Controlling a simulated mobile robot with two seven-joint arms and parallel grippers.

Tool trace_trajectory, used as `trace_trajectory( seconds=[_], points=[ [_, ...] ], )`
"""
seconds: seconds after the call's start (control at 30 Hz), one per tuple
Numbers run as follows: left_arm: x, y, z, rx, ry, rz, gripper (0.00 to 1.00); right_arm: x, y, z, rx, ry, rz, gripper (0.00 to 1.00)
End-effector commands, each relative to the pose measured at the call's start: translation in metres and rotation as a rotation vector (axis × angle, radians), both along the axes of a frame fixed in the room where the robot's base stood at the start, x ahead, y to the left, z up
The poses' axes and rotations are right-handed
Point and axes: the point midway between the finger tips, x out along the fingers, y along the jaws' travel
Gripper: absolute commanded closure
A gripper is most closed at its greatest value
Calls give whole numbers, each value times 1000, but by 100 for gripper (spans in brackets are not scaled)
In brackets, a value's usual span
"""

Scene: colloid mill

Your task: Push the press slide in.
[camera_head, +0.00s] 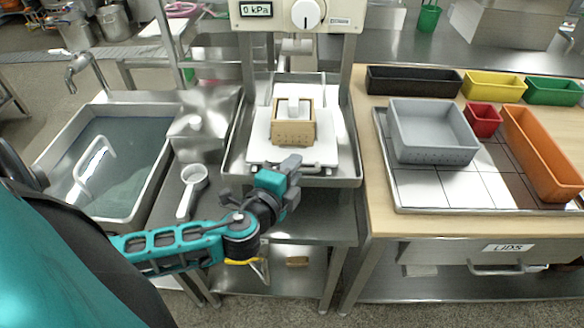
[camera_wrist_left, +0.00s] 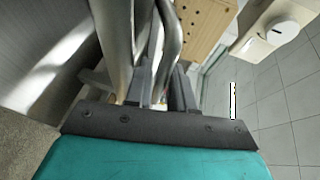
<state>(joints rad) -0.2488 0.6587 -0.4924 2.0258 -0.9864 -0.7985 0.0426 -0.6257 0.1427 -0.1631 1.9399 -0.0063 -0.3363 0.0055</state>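The press slide (camera_head: 258,154) is a white board in the metal tray under the press. A wooden mould box (camera_head: 295,132) with a white block on top sits on it. A pale handle shows at the slide's front edge, partly behind my left gripper. My left gripper (camera_head: 291,166) is at the front edge of the slide, close to this handle; contact cannot be made out. In the left wrist view its two fingers (camera_wrist_left: 160,88) stand a little apart, with curved metal beyond them. The perforated wooden box (camera_wrist_left: 203,25) is ahead of them. My right gripper is not in view.
The press head (camera_head: 295,15) with a display reading 0 kPa is above. A sink (camera_head: 110,160) and a white ladle (camera_head: 190,188) are left. A wooden table on the right holds a grey tub (camera_head: 430,135) and several coloured bins. A drawer labelled LIDS (camera_head: 500,262) is below.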

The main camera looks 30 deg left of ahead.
Motion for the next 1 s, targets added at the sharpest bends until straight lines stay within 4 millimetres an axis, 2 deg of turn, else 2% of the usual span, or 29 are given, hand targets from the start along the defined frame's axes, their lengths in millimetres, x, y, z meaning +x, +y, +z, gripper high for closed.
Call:
trace_trajectory(
  seconds=[0.17,0.4,0.87,1.0],
  points=[
    [0,0,0,0,0,0,78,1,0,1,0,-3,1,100],
    [0,0,0,0,0,0,100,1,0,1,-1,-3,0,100],
    [0,0,0,0,1,0,100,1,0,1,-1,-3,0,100],
    [13,8,0,4,-1,2,100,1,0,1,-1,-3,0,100]
  ],
)
